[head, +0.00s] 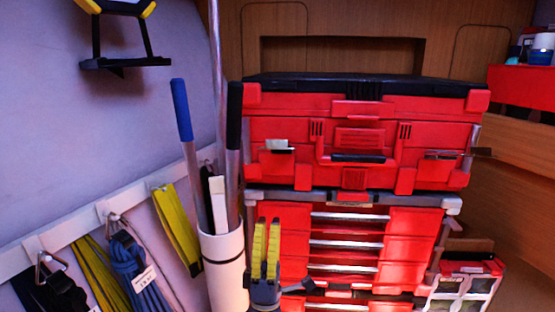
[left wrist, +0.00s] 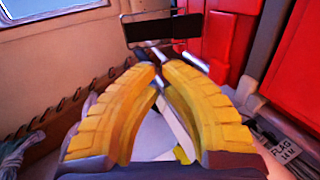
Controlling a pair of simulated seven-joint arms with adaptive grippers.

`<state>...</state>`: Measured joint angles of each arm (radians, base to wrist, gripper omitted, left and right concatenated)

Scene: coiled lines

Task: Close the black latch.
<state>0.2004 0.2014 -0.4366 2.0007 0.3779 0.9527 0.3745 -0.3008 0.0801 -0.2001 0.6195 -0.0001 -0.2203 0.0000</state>
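The red toolbox (head: 357,175) with a black lid edge sits on a red drawer unit (head: 295,235). Its front has a dark latch at the right (head: 440,154), a pale-and-dark latch at the left (head: 278,146) and a black handle-like bar (head: 358,158) in the middle. I cannot tell which is the black latch, nor its exact position. My left gripper (head: 266,225) has yellow fingers, points up and is in front of the drawer unit's left side, below the toolbox. In the left wrist view its fingertips (left wrist: 160,66) meet or nearly meet, with nothing visible between them. My right gripper is not in view.
A white bin (head: 223,265) with long-handled tools, one blue-gripped (head: 181,110), stands just left of my left gripper. Coiled lines (head: 140,270) hang from a wall rail at the left. A wooden wall (head: 455,50) stands behind the toolbox.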

